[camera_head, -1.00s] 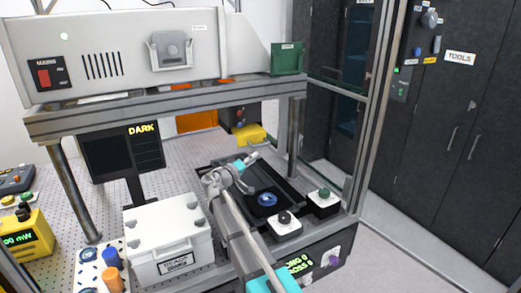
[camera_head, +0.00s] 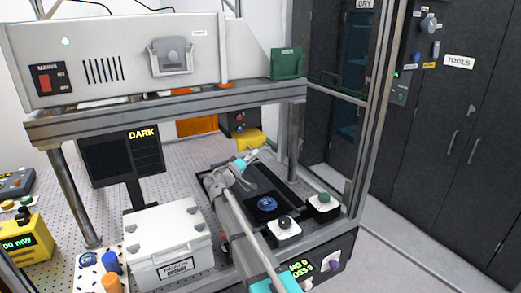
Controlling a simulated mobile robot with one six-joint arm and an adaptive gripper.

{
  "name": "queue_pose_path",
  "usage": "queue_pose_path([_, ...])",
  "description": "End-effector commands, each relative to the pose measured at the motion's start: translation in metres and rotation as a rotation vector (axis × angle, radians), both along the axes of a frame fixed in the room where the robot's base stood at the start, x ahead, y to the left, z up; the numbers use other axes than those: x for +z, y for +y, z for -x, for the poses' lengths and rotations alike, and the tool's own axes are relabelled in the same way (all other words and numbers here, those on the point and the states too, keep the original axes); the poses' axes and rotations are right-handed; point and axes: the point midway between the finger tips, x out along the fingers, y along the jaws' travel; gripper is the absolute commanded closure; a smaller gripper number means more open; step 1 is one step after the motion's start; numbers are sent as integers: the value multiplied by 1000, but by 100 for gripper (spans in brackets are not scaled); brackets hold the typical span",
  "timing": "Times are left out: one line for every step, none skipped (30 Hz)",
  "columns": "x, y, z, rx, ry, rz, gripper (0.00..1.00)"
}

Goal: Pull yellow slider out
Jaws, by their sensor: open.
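A yellow block-like part (camera_head: 249,140), which looks like the yellow slider, sits at the back of the bench beside a dark box with small coloured knobs. My arm reaches in from the bottom under the overhead frame. My gripper (camera_head: 254,154) is at its far end, just in front of and slightly right of the yellow part in the picture. It is small here; its jaws are open and nothing shows between them. I cannot tell whether it touches the yellow part.
A black tray (camera_head: 292,198) with a blue round piece (camera_head: 267,204) lies below my gripper. Black (camera_head: 284,226) and green (camera_head: 324,202) knobs stand at its front right. A white box (camera_head: 168,232) stands left of my arm. A frame post (camera_head: 296,140) rises at right; the grey beam (camera_head: 165,113) crosses above.

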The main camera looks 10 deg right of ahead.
Motion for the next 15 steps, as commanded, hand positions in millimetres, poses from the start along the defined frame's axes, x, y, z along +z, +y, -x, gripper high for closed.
queue_pose_path([3, -6, -5, -1, 0, 0, 49])
queue_pose_path([4, -8, -8, 0, 0, 0, 49])
queue_pose_path([5, -12, -11, 0, 0, 0, 49])
queue_pose_path([5, -15, -13, -1, 0, -1, 49])
queue_pose_path([6, -18, -15, -1, 0, 0, 49])
queue_pose_path([7, -21, -18, -1, 0, 0, 49])
queue_pose_path([8, -24, -19, -1, 0, 0, 49])
queue_pose_path([8, -26, -21, -1, 0, -1, 49])
queue_pose_path([9, -28, -23, 0, 0, 0, 49])
queue_pose_path([9, -30, -24, 0, 0, 0, 49])
queue_pose_path([9, -31, -26, 0, 0, 0, 49])
queue_pose_path([10, -33, -27, 0, 0, 0, 49])
queue_pose_path([10, -34, -27, 0, 0, 0, 49])
queue_pose_path([10, -34, -28, 0, 0, 0, 49])
queue_pose_path([10, -35, -28, 0, 0, 0, 49])
